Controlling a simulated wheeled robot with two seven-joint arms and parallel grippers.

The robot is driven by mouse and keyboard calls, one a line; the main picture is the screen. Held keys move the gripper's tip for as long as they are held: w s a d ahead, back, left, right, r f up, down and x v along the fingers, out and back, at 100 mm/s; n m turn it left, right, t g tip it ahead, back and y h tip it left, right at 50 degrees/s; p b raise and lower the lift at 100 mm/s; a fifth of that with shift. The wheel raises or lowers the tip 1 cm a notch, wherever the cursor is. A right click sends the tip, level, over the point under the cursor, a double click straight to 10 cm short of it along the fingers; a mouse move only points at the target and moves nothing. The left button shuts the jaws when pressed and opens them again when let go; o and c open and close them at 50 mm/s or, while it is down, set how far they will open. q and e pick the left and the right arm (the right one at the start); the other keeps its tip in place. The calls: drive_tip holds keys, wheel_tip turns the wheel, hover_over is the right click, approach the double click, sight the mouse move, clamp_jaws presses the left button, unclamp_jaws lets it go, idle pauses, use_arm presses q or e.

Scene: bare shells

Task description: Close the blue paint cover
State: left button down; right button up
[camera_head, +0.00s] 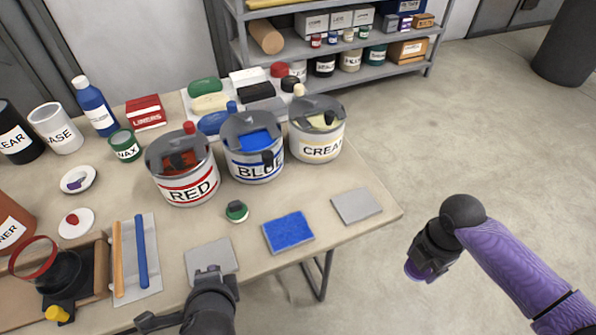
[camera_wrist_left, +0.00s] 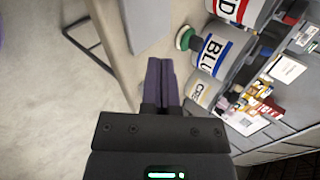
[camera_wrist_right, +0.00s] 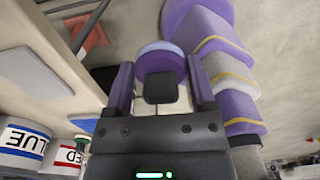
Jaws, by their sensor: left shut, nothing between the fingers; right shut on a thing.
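The blue paint can (camera_head: 256,168) stands upright on the table between the red and cream cans. Its grey cover (camera_head: 238,124) leaves an opening with blue paint (camera_head: 256,141) showing. A dark knob-like part (camera_head: 268,158) sits at the front rim. The can also shows in the left wrist view (camera_wrist_left: 211,53). My left gripper (camera_wrist_left: 160,65) is shut and empty, low at the table's front edge and apart from the can. My right gripper (camera_wrist_right: 160,82) is off the table's right side, shut on a round purple piece (camera_wrist_right: 160,60) with a dark block.
The red can (camera_head: 186,186) and cream can (camera_head: 317,148) flank the blue one closely. A green-based knob (camera_head: 236,211), blue pad (camera_head: 288,232) and grey pads (camera_head: 356,206) lie in front. Bottles and a tool tray (camera_head: 139,257) fill the left. A shelf (camera_head: 345,75) stands behind.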

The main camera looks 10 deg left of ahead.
use_arm(q)
drive_tip(key=w+d+r+m+t, duration=0.2)
drive_tip(key=w+r+m+t, duration=0.25)
drive_tip(key=m, duration=0.55)
use_arm(e)
drive_tip(key=shift+s+d+f+n, duration=0.15)
drive_tip(key=shift+d+f+n, duration=0.05)
drive_tip(key=shift+f+n, duration=0.4)
drive_tip(key=shift+f, duration=0.15)
use_arm(q)
drive_tip(key=m+t+h+b, duration=0.15)
drive_tip(key=m+t, duration=0.35)
drive_tip(key=m, duration=0.6)
approach(256, 156)
drive_tip(key=shift+g+h, duration=0.25)
drive_tip(key=shift+h, duration=0.2)
drive_tip(key=w+r, duration=0.1)
drive_tip(key=w+d, duration=0.1)
drive_tip(key=w+d+r, duration=0.1)
drive_tip(key=w, duration=0.1)
drive_tip(key=shift+w+r, duration=0.15)
drive_tip(key=shift+r, duration=0.2)
use_arm(e)
drive_tip(key=shift+f, duration=0.7)
drive_tip(key=shift+s, duration=0.1)
